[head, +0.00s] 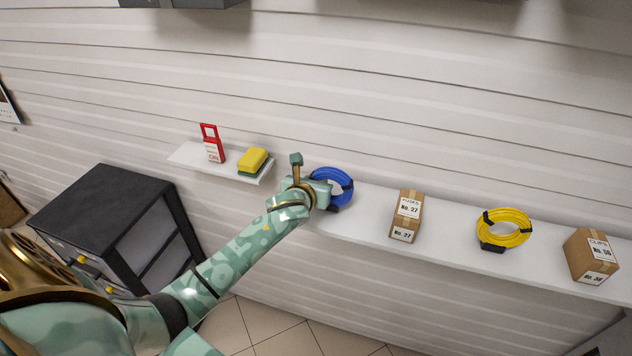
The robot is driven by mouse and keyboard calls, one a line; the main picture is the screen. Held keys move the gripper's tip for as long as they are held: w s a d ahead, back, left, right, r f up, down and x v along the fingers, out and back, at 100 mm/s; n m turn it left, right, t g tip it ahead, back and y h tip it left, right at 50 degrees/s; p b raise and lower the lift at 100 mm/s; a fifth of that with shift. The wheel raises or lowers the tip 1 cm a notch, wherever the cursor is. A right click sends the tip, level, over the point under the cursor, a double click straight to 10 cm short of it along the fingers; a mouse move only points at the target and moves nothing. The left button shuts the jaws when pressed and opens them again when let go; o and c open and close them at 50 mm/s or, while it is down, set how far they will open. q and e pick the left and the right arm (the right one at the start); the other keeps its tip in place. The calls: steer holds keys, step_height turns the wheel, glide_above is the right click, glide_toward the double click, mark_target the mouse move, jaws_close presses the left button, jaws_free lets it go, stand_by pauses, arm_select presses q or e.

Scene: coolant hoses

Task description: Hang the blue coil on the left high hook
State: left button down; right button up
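The blue coil (343,183) stands at the left end of the long white shelf, with dark bands around it. My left gripper (322,190) is right at the coil's left side and covers part of it in the head view. My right gripper is not in view. No hook can be made out in this view.
The long shelf (455,246) also holds a carton (406,217), a yellow coil (506,228) and another carton (591,257). A small shelf (190,156) at left holds a red-and-white tag (212,144) and a yellow-green sponge (252,160). A dark drawer cabinet (105,205) stands below.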

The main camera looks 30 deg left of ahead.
arm_select(q)
steer(key=shift+s+f, duration=0.1)
steer(key=c, duration=1.2)
jaws_free()
steer(key=shift+f, duration=0.15)
steer(key=shift+f+b, duration=0.1)
steer(key=shift+b, duration=0.2)
steer(key=v, duration=1.6)
steer(key=shift+s+a+p, duration=0.25)
steer(key=shift+a+p, duration=0.05)
steer(key=shift+p, duration=0.05)
